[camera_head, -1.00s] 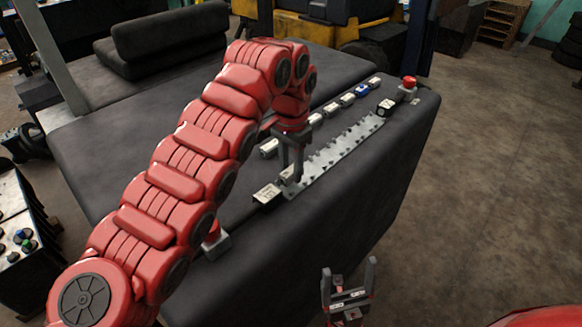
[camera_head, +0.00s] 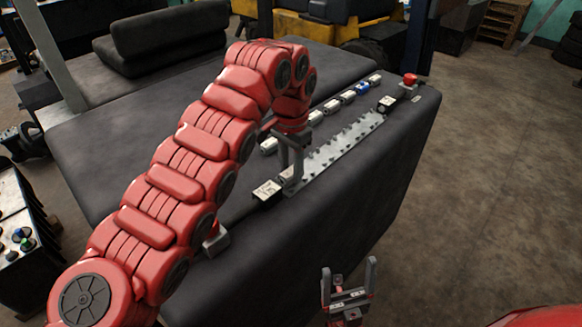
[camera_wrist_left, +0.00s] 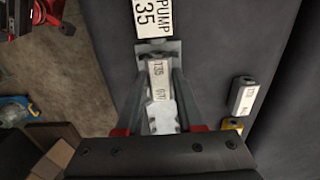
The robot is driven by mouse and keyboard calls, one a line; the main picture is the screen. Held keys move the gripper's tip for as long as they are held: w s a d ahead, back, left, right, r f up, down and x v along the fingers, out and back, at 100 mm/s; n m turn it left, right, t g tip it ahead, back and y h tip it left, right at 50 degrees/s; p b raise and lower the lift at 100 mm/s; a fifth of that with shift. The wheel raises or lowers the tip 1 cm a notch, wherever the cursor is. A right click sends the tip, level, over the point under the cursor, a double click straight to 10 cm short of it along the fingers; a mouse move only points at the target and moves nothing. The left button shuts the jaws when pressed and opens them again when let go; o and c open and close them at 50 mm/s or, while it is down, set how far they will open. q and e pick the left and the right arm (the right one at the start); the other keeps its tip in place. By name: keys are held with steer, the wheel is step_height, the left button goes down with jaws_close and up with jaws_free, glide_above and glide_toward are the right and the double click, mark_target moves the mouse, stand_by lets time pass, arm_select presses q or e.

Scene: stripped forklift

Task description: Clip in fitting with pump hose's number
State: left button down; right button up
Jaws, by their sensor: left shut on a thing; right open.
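My left gripper (camera_head: 291,178) is shut on a pale grey fitting (camera_wrist_left: 158,82), low over the near end of the rail. The fitting's white label appears to read T35, with smaller blurred print. It lies in line with the rail, close to the label plate (camera_wrist_left: 152,18) reading PUMP 35; I cannot tell whether it is seated. In the head view this label plate (camera_head: 267,191) sits at the near end of the toothed metal rail (camera_head: 335,150). My right gripper (camera_head: 348,280) is open and empty, in front of the dark padded surface.
Several loose fittings (camera_head: 315,118), one blue (camera_head: 362,89), lie in a row left of the rail. The left wrist view shows a grey fitting (camera_wrist_left: 243,95) and a yellow one (camera_wrist_left: 231,125). A red button (camera_head: 410,80) is past the rail's far end.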

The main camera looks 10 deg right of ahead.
arm_select(q)
steer(key=shift+f, duration=0.4)
steer(key=shift+r, duration=0.1)
steer(key=shift+c, duration=2.2)
jaws_free()
steer(key=shift+r, duration=0.6)
step_height(320, 180, up, 16)
steer(key=p, duration=1.5)
